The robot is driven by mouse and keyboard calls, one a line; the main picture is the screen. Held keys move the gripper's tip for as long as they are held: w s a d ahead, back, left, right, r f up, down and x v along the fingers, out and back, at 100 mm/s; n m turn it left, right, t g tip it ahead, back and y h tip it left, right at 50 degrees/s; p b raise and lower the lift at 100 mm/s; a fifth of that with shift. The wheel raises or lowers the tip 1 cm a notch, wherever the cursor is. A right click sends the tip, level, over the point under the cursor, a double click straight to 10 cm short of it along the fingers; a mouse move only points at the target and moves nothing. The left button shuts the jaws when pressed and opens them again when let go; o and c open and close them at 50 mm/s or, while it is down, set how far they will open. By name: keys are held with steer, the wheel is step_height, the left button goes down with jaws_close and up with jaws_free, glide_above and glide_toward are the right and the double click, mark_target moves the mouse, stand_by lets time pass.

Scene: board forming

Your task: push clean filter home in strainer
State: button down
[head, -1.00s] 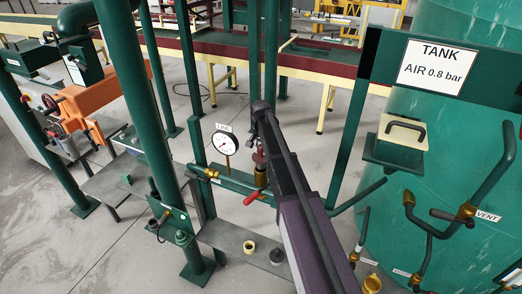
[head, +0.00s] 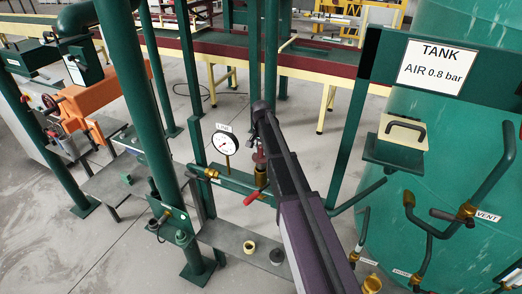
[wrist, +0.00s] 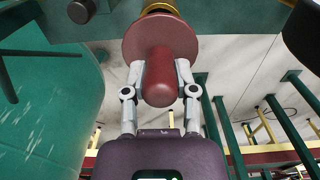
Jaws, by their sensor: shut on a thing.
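The clean filter (wrist: 161,78) shows in the wrist view as a dark red rounded grip with a wide red flange. My gripper (wrist: 161,82) is shut on this grip, one finger on each side. Behind the flange is the brass strainer body (wrist: 160,5), cut off by the top edge. In the head view the strainer (head: 261,176) is a brass fitting on the green pipe stand, with the red filter (head: 259,157) just above it, partly hidden by my arm. Whether the flange touches the strainer or a gap remains, I cannot tell.
A grey shelf (head: 225,236) below holds a yellow ring (head: 249,247) and a small cup (head: 277,255). The green tank (head: 450,150) is at right.

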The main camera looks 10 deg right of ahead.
mark_target(261, 159)
steer(key=shift+f+b, duration=3.05)
steer(key=shift+b, duration=0.05)
stand_by(0.8)
steer(key=shift+c, duration=1.6)
jaws_free()
steer(key=shift+r, duration=0.25)
step_height(261, 159, up, 6)
steer(key=p, duration=0.6)
steer(key=shift+p, duration=0.3)
steer(key=shift+s+a+f, duration=0.15)
steer(key=shift+s+f, duration=0.05)
steer(key=shift+s, duration=0.05)
steer(key=s+a, duration=0.9)
steer(key=s, duration=0.3)
steer(key=shift+s+a, duration=0.15)
steer(key=shift+s, duration=0.05)
